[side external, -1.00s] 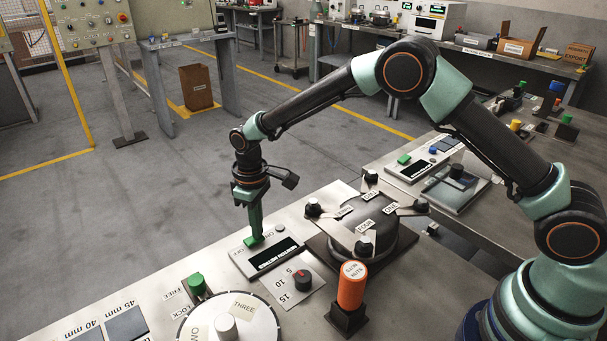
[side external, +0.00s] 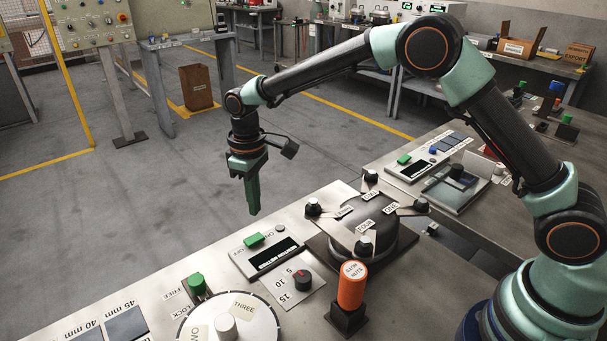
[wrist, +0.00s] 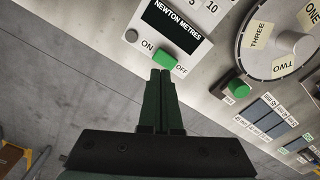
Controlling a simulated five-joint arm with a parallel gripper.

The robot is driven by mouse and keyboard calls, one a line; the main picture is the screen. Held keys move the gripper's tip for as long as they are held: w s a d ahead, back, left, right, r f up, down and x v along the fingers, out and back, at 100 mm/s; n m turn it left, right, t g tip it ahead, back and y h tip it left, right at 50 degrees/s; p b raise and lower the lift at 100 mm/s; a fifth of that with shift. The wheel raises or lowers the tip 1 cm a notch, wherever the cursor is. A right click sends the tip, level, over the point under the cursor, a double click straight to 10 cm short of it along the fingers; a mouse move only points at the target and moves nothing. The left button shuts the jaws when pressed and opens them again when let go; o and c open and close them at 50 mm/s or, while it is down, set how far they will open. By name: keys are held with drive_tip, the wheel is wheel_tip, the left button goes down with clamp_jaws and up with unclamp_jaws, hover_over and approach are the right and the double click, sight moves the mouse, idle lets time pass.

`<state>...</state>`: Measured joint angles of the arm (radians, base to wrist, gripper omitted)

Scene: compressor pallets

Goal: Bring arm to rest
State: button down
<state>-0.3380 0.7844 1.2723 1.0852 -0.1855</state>
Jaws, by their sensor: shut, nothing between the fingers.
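My gripper (side external: 253,211) is shut and empty, pointing down above the far edge of the metal bench. It also shows in the wrist view (wrist: 161,73), with its fingers together. In the wrist view the panel with the NEWTON METRES display (wrist: 178,22) and the green switch (wrist: 163,60) lies ahead of the fingers.
A dial (side external: 303,281) marked 5, 10, 15 and an orange-capped post (side external: 352,285) stand near the panel. A dark round fixture (side external: 355,235) with several labelled clamps is to the right. A numbered disc (side external: 250,310) is in front.

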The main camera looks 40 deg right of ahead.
drive_tip(key=s+d+r+m+t, duration=0.1)
drive_tip(key=s+d+r, duration=0.2)
drive_tip(key=d+r, duration=0.3)
drive_tip(key=s+d+r+m+t, duration=0.2)
drive_tip(key=s+d+r, duration=0.15)
drive_tip(key=r, duration=0.35)
drive_tip(key=s+d+r+m+t, duration=0.1)
drive_tip(key=s+d, duration=0.3)
drive_tip(key=s, duration=0.3)
drive_tip(key=s+d+r+m+t, duration=0.1)
drive_tip(key=s+d+m, duration=0.1)
drive_tip(key=s, duration=0.4)
drive_tip(key=shift+s+d+r+t, duration=0.2)
drive_tip(key=shift+s+d+t, duration=0.15)
drive_tip(key=shift+d, duration=0.5)
